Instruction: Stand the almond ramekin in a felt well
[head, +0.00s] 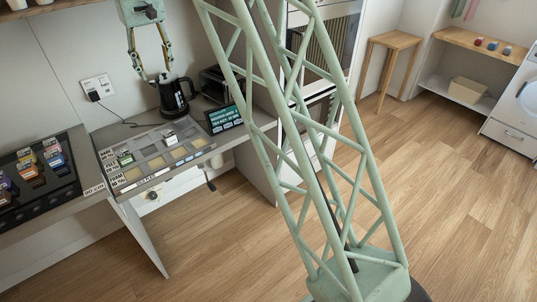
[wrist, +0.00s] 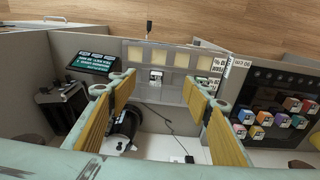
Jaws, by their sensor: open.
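My gripper (head: 152,78) is open and empty, hanging above the back of the counter over the kettle. In the wrist view its two padded fingers (wrist: 157,96) are wide apart with nothing between them. A grey board with pale square felt wells (head: 145,181) lies on the counter, and it also shows in the wrist view (wrist: 171,74). A white-topped piece (head: 170,138) and a green piece (head: 125,159) stand on the board. A black rack (head: 68,187) at the left holds several coloured labelled pieces. The labels are too small to tell which is the almond ramekin.
A black kettle (head: 174,96) stands behind the board, below the gripper, and a lit screen (head: 224,119) stands to its right. A dark appliance (head: 217,84) is behind the screen. A cable runs from the wall socket (head: 97,88). Small coloured pieces sit on a far shelf (head: 470,39).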

